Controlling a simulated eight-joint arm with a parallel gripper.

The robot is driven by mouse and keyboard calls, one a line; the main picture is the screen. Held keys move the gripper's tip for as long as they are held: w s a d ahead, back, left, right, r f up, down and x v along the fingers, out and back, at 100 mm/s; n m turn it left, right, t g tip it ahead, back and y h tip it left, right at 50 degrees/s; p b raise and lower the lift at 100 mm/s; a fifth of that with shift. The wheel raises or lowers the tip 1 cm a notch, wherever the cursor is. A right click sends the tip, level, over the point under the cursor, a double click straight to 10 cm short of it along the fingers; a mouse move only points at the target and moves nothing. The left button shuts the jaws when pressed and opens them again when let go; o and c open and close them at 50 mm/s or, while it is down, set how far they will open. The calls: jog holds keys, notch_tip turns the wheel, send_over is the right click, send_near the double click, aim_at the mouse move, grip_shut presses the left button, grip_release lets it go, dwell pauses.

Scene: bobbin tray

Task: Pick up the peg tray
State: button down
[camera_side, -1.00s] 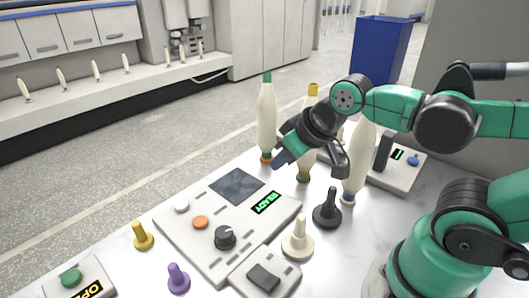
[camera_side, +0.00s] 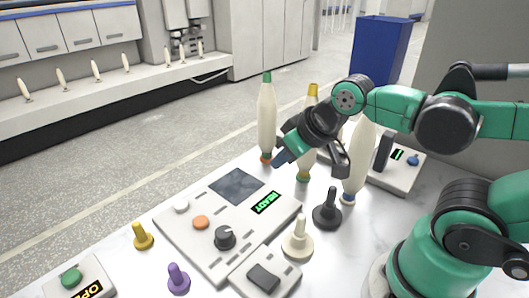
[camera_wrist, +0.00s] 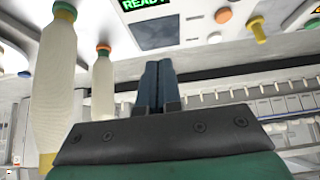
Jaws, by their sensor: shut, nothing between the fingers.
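I cannot make out a peg tray in either view. Loose pegs with round bases stand directly on the white table: yellow (camera_side: 143,237), purple (camera_side: 178,280), cream (camera_side: 298,240) and black (camera_side: 327,210). My gripper (camera_side: 281,157) is above the table among the tall bobbins, its fingers pointing down and left. In the wrist view the two dark blue fingers (camera_wrist: 158,80) are pressed together with nothing between them.
Tall cream bobbins stand close to my gripper: green-topped (camera_side: 267,120), yellow-topped (camera_side: 312,98) and blue-based (camera_side: 356,165). A control panel (camera_side: 180,222) with a READY display lies in front. A device (camera_side: 402,172) stands behind right, and a green-button box (camera_side: 93,268) at front left.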

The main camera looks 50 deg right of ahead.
dwell(0.4)
jog(key=shift+c, duration=2.1)
grip_release()
jog(key=m+g, duration=0.4)
jog(key=g, duration=0.3)
send_over(330, 204)
jog(key=f, duration=0.5)
jog(key=shift+w+d+f, duration=0.2)
jog(key=shift+w+d, duration=0.15)
jog(key=shift+d, duration=0.05)
jog(key=shift+s+f, duration=0.15)
jog(key=shift+f, duration=2.7)
